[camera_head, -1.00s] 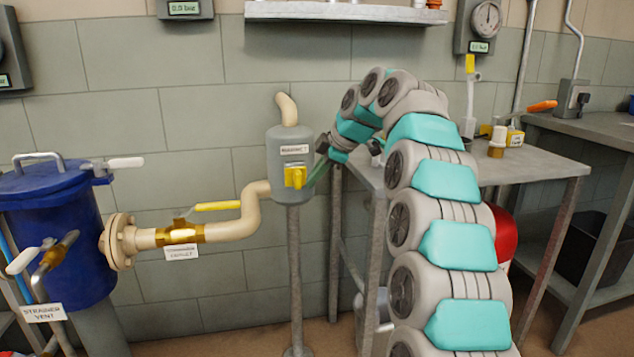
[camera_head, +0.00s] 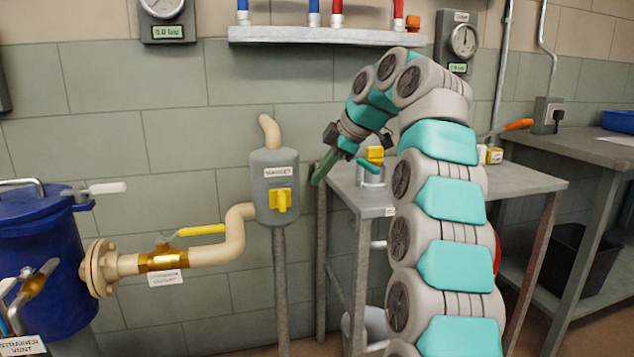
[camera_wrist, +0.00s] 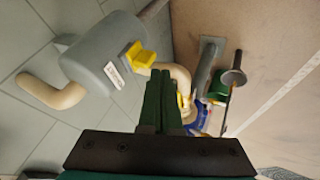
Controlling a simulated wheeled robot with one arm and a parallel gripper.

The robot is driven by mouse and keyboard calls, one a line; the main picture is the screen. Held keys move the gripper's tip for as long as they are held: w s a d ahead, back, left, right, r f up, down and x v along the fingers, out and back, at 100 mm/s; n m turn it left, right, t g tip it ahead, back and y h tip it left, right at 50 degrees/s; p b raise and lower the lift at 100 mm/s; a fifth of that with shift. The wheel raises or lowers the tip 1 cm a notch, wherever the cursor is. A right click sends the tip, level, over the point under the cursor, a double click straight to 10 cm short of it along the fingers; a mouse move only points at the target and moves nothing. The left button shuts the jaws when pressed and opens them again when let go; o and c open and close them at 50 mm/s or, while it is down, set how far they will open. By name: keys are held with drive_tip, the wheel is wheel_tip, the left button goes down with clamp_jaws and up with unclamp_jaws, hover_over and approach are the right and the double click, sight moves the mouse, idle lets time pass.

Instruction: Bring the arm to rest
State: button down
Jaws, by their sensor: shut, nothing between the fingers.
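My gripper (camera_head: 322,167) hangs at the end of my raised, curved arm, just right of the grey cylinder (camera_head: 274,211) with the yellow handle (camera_head: 281,200). A gap shows between the fingers and the cylinder. The green fingers are together and hold nothing. In the wrist view my gripper (camera_wrist: 162,80) points past the same grey cylinder (camera_wrist: 100,65), which lies at the upper left with its yellow handle (camera_wrist: 137,57) close beside the fingertips.
A table (camera_head: 520,180) stands behind my arm, with a yellow-topped item (camera_head: 374,155) on it. A pipe with a yellow lever (camera_head: 201,229) joins the cylinder to the blue strainer vessel (camera_head: 38,245). A shelf (camera_head: 320,37) is on the wall above.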

drive_tip(key=s+d+f+m+g+h, duration=0.2)
drive_tip(key=s+d+f+m, duration=0.3)
drive_tip(key=s+f, duration=0.4)
drive_tip(key=s+d+f+m+g+h, duration=0.2)
drive_tip(key=s+d+f+m, duration=0.3)
drive_tip(key=s, duration=1.8)
drive_tip(key=s+d+f+m+g+h, duration=0.1)
drive_tip(key=s+d+f+m+h, duration=0.1)
drive_tip(key=s+d+f+m, duration=0.3)
drive_tip(key=s+f+m, duration=0.4)
drive_tip(key=s+f, duration=0.6)
drive_tip(key=s, duration=0.1)
drive_tip(key=shift+s+g, duration=0.35)
drive_tip(key=shift+g, duration=0.05)
drive_tip(key=shift+f, duration=0.1)
